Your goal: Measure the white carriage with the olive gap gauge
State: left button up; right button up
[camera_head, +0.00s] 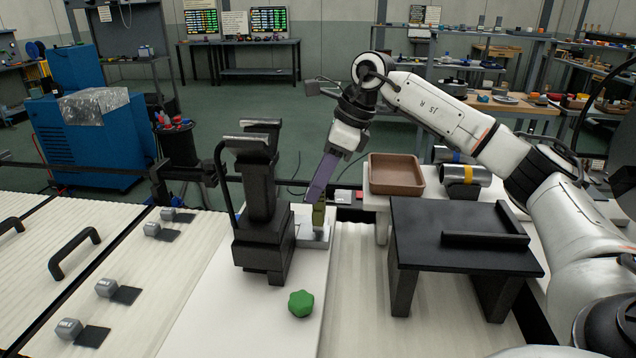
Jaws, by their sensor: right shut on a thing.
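My right gripper (318,196) comes in from the right and points down, with long purple fingers, beside the black machine head. It is shut on the olive gap gauge (318,215), of which only a small part shows below the fingers. The gauge's lower end is at a small whitish block (312,238), which appears to be the white carriage. I cannot tell whether they touch or whether the gauge is in a gap. The black machine head (262,215) hides part of the block's left side. My left gripper is not in view.
A green knob (300,303) is on the white bed in front of the machine head. A black stand (460,235) is at the right. Behind it are a brown tray (396,175) and metal cylinders (465,174). Grey clamps (107,288) and black handles (74,245) are at the left.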

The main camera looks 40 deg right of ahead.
jog(key=shift+f, duration=0.4)
jog(key=shift+r, duration=0.1)
dwell(1.2)
notch_tip(320, 180, up, 4)
jog(key=p, duration=0.4)
jog(key=shift+r, duration=0.25)
jog(key=shift+r+p, duration=0.35)
jog(key=shift+r, duration=0.85)
